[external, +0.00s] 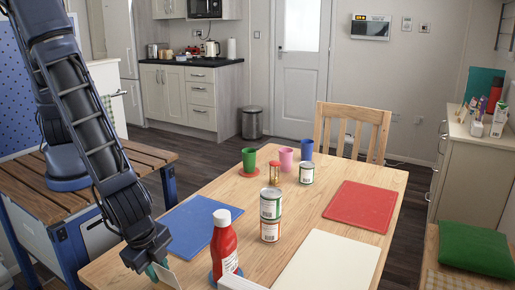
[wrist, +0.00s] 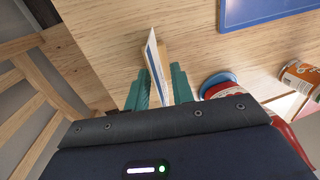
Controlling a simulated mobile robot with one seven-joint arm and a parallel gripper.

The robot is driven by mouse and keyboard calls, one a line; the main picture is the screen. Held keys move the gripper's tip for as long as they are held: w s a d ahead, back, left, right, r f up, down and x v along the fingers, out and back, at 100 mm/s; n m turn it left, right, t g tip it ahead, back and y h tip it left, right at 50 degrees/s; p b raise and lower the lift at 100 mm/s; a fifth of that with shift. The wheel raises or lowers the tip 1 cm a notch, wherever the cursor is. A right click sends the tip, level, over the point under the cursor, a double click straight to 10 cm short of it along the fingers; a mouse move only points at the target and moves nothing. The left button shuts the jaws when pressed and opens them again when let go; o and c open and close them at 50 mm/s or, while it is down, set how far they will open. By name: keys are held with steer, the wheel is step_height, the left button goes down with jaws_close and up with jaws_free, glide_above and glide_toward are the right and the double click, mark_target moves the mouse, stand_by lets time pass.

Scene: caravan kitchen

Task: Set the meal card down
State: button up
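The meal card (wrist: 153,58) is a thin white card with a blue edge and a light wooden piece along it. It stands edge-on between the two teal fingers of my gripper (wrist: 160,88), which are shut on it. In the external view the card (external: 168,275) shows pale and tilted at my gripper (external: 158,268), over the table's near left edge. The table (external: 275,180) is light wood. I cannot tell whether the card touches it.
A red sauce bottle (external: 223,247) on a blue coaster stands just right of my gripper. A blue mat (external: 195,222) lies behind it. Two stacked cans (external: 270,204), a red mat (external: 360,206) and a cream mat (external: 328,262) are farther right. A chair (wrist: 35,75) shows in the wrist view.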

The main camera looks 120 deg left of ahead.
steer(key=s+a+r+h, duration=0.1)
steer(key=s+r, duration=0.1)
steer(key=r, duration=0.9)
steer(key=s+a+r, duration=0.1)
steer(key=s+r, duration=0.1)
steer(key=r, duration=0.9)
steer(key=s+a+r+t+h, duration=0.15)
steer(key=s+a+r, duration=0.25)
steer(key=s+r, duration=0.4)
steer(key=s+a+r+t, duration=0.2)
steer(key=s+a+r, duration=0.3)
steer(key=s+r, duration=0.3)
steer(key=s+a+r+t, duration=0.1)
steer(key=s+a+r, duration=0.1)
steer(key=s, duration=0.9)
steer(key=shift+r, duration=0.5)
